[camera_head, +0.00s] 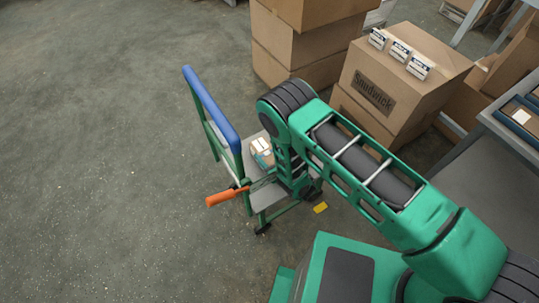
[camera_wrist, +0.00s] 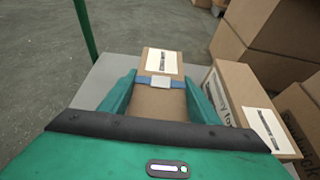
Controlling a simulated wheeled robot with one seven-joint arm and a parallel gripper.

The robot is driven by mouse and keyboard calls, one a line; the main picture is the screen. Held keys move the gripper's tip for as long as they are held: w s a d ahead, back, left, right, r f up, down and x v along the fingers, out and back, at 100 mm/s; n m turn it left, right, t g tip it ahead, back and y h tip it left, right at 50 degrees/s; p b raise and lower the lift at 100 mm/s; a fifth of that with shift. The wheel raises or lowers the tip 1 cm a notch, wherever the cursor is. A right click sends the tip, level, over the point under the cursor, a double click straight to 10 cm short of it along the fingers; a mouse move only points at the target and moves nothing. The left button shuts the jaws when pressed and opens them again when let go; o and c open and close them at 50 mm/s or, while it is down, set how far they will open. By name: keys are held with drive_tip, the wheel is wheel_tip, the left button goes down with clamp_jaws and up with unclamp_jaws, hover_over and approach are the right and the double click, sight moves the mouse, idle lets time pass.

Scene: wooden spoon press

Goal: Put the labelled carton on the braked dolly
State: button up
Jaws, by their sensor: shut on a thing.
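The dolly has a grey platform (camera_head: 254,195), a blue push bar (camera_head: 211,104) and an orange lever (camera_head: 227,196) sticking out to the left. The carton is over the platform; I cannot tell whether it touches it. The gripper's fingertips are mostly hidden in the head view.
Large cartons (camera_head: 310,50) stand beyond the dolly, and a marked carton (camera_head: 392,85) stands to the right. Another labelled box (camera_wrist: 240,95) is close right of my gripper in the wrist view. A yellow piece (camera_head: 320,207) lies on the floor. Floor on the left is clear.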

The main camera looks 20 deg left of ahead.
drive_tip(key=shift+f, duration=0.1)
drive_tip(key=o, duration=1.4)
drive_tip(key=shift+r, duration=0.2)
drive_tip(key=v, duration=1.2)
